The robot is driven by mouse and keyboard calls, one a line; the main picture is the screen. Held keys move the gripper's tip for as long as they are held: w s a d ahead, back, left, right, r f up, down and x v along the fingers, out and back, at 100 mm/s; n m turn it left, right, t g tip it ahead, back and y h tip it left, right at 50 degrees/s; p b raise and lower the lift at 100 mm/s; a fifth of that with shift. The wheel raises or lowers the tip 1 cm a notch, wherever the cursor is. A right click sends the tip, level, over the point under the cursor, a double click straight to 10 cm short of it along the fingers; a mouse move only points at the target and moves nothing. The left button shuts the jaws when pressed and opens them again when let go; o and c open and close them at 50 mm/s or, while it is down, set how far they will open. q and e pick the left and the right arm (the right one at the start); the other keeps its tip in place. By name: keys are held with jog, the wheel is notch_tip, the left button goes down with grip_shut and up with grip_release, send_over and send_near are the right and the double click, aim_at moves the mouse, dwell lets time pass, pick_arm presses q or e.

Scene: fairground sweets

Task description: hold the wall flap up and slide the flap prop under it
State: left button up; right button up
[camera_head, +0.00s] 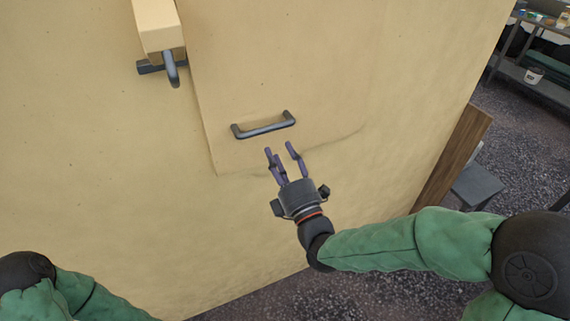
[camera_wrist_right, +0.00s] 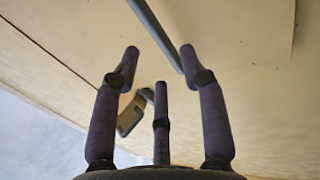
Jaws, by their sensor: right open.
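The wall flap (camera_head: 225,80) is a pale yellow panel on a wall of the same colour, with a dark bar handle (camera_head: 263,126) near its lower edge. The flap hangs down close to the wall. My right gripper (camera_head: 281,151) is open and empty just below the handle, fingers pointing up at it. In the right wrist view the handle bar (camera_wrist_right: 155,35) runs beyond the open fingers (camera_wrist_right: 157,60). The flap prop (camera_head: 160,28) seems to be the pale block with a dark hook-like part, left of the flap's upper part. My left gripper is out of view.
A brown wooden board (camera_head: 455,155) leans at the wall's right end, beside a grey stool-like object (camera_head: 477,186). A shelf (camera_head: 540,85) with small items stands at the far right.

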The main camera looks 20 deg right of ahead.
jog(key=x, duration=0.6)
jog(key=shift+w, duration=0.2)
jog(key=shift+a+f, duration=0.1)
grip_shut()
